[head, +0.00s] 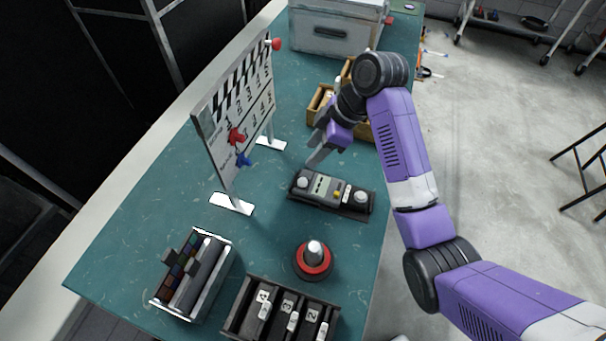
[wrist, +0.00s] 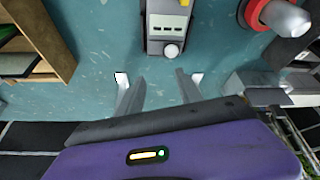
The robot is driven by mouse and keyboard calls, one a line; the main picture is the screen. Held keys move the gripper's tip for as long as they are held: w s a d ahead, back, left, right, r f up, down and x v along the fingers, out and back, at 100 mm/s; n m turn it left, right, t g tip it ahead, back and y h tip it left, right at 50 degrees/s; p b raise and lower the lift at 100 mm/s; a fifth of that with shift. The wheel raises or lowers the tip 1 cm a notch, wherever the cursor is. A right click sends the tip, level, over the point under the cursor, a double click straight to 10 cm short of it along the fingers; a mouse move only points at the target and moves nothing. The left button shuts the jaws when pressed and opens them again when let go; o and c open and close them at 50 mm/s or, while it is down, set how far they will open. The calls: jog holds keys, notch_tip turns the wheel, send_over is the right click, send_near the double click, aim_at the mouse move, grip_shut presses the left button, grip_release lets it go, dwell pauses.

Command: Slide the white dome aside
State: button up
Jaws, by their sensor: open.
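A dark control box (head: 331,193) lies flat on the teal table, with a pale panel and yellow details on top. One white dome (head: 303,183) sits at its left end and another white dome (head: 360,197) at its right end. In the wrist view a white dome (wrist: 171,51) shows at the near end of the box, just beyond my fingertips. My gripper (head: 318,148) is above and behind the left end of the box. It also shows in the wrist view (wrist: 160,80), its fingers apart with nothing between them.
A red-based grey knob (head: 314,256) stands in front of the box. A clapperboard (head: 238,115) stands upright to the left. Wooden trays (head: 320,102) lie behind my gripper. A palette case (head: 193,275) and a divided black box (head: 281,308) occupy the front.

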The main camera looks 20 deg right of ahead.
aim_at(303, 179)
jog(key=shift+n+g, duration=0.6)
jog(key=shift+n, duration=0.1)
jog(key=shift+s+a+f+p, duration=0.2)
jog(key=shift+a+f, duration=0.25)
jog(key=shift+f, duration=0.8)
jog(key=shift+s+a+f+p, duration=0.2)
jog(key=shift+a+f, duration=0.25)
jog(key=shift+f, duration=0.85)
jog(key=shift+s+a+f+p, duration=0.2)
jog(key=shift+a+f, duration=0.25)
jog(key=shift+f, duration=0.8)
grip_shut()
